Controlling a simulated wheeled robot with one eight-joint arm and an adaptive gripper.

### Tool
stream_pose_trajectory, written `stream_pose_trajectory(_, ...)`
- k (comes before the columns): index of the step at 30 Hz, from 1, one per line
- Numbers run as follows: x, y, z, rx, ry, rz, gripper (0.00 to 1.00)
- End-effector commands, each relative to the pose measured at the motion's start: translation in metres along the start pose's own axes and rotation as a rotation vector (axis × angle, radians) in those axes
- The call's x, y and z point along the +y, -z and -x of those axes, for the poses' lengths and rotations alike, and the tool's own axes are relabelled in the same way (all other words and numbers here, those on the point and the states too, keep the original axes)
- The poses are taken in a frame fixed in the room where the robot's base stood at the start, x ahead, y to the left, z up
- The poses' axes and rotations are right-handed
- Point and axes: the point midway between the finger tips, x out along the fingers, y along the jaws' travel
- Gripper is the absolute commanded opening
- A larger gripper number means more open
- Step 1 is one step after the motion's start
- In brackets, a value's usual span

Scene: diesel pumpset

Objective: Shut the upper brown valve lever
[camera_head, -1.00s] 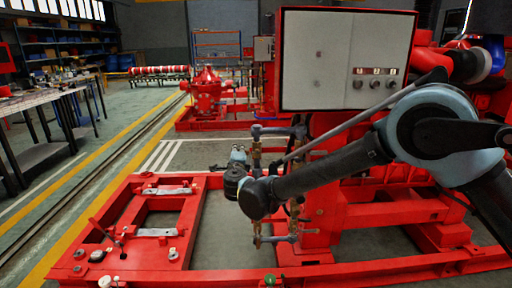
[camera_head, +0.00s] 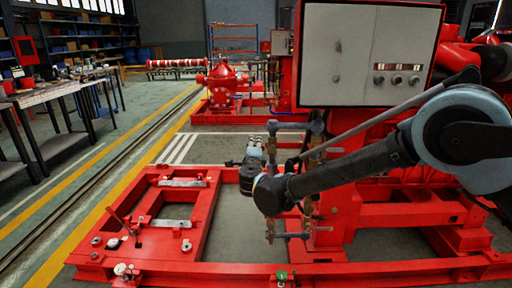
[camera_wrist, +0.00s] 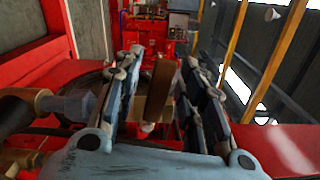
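A brown lever (camera_wrist: 160,90) stands between the two fingers of my gripper (camera_wrist: 162,70) in the wrist view. The fingers are apart, with a visible gap on the right side of the lever; the left finger is close to it, and I cannot tell if they touch. In the head view my gripper (camera_head: 252,152) points away from the camera, just left of the grey and brass pipework (camera_head: 290,126). The lever cannot be made out there. Brass valve parts also show lower on the pipework (camera_head: 270,230).
A grey control cabinet (camera_head: 365,55) stands above and right of the pipework. The red base frame (camera_head: 175,215) spreads below, with a small upright red lever (camera_head: 120,220) at its left. A brass fitting (camera_wrist: 40,100) sits left of my fingers.

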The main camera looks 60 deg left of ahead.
Motion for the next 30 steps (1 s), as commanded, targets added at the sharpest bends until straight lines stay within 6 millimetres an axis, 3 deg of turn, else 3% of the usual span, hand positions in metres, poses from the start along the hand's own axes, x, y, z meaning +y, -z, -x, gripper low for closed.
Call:
stream_pose_trajectory(7, 0.0, -0.001, 0.013, -0.002, 0.0, 0.0, 0.37)
stream_pose_trajectory(21, 0.0, 0.002, 0.096, -0.002, -0.001, -0.001, 0.37)
stream_pose_trajectory(30, 0.0, 0.003, 0.118, 0.0, -0.001, -0.001, 0.37)
